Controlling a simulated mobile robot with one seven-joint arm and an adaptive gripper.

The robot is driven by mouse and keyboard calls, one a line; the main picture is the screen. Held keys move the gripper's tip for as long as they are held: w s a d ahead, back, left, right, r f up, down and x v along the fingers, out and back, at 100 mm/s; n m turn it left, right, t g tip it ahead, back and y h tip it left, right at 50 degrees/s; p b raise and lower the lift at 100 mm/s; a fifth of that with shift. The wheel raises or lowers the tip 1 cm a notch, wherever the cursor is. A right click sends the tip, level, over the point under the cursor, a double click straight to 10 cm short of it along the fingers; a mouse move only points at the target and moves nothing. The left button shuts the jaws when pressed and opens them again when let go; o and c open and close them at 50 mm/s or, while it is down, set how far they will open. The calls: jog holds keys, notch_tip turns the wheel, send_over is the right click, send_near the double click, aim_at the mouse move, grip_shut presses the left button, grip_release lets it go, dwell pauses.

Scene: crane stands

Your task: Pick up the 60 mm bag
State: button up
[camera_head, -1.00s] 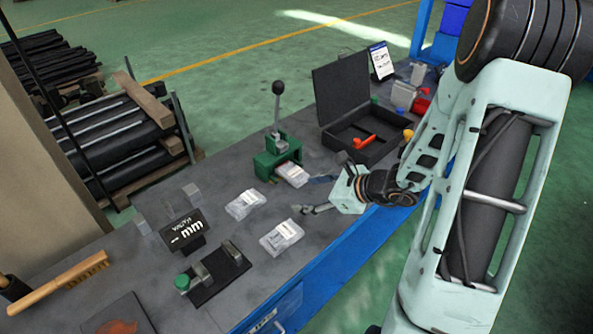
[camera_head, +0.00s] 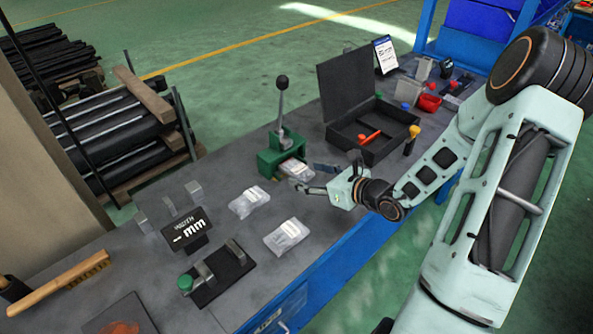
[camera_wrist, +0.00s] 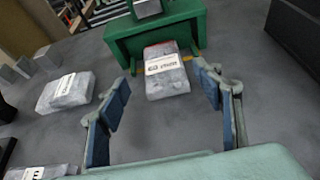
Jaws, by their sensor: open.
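Three clear plastic bags with white labels lie on the grey bench. One bag (camera_head: 297,171) lies against the front of the green hand press; in the wrist view this bag (camera_wrist: 168,82) shows a red strip at its far end. A second bag (camera_head: 249,203) lies left of it and a third bag (camera_head: 287,238) lies nearer. The label sizes are too small to read surely. My gripper (camera_head: 308,178) is open and empty, close to the bag at the press. In the wrist view its blue-padded fingers (camera_wrist: 160,80) stand either side of that bag, apart from it.
The green press (camera_head: 279,155) with its upright lever stands just behind the bag. An open black case (camera_head: 374,151) is to the right. A black "mm" sign (camera_head: 187,232) and a black fixture (camera_head: 222,275) stand left. Bare bench lies between the bags.

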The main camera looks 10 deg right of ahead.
aim_at(303, 171)
jog(key=shift+d+x, duration=0.2)
jog(key=shift+x, duration=2.05)
jog(key=shift+w, duration=0.15)
jog(key=c, duration=1.5)
jog(key=shift+r, duration=0.1)
jog(key=shift+c, duration=0.2)
